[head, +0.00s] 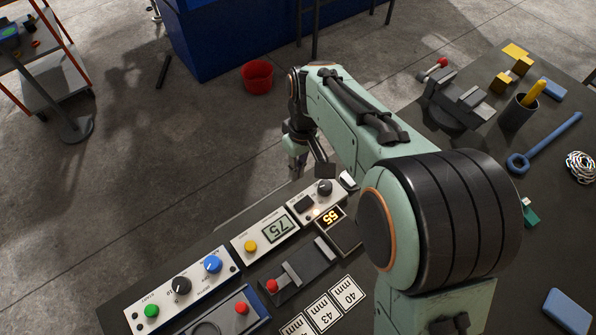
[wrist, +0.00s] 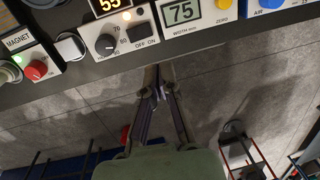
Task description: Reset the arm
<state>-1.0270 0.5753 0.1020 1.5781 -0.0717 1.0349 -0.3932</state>
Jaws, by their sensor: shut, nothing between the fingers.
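My gripper (wrist: 158,78) shows in the wrist view with its fingers together and nothing between them. Its tips point toward the table's edge, near the panel with the black knob (wrist: 106,43). The floor shows behind the fingers. In the head view my arm reaches from the lower right over the table to the far edge. My gripper (head: 297,168) hangs there beyond the control panels, small and partly hidden by my own links.
Along the edge stand a black-knob panel (head: 324,189), a 75 display (head: 277,228) and a panel with green and blue knobs (head: 182,287). A vise (head: 457,100), pen cup (head: 519,112) and blue wrench (head: 545,143) lie right. A red bucket (head: 257,77) stands on the floor.

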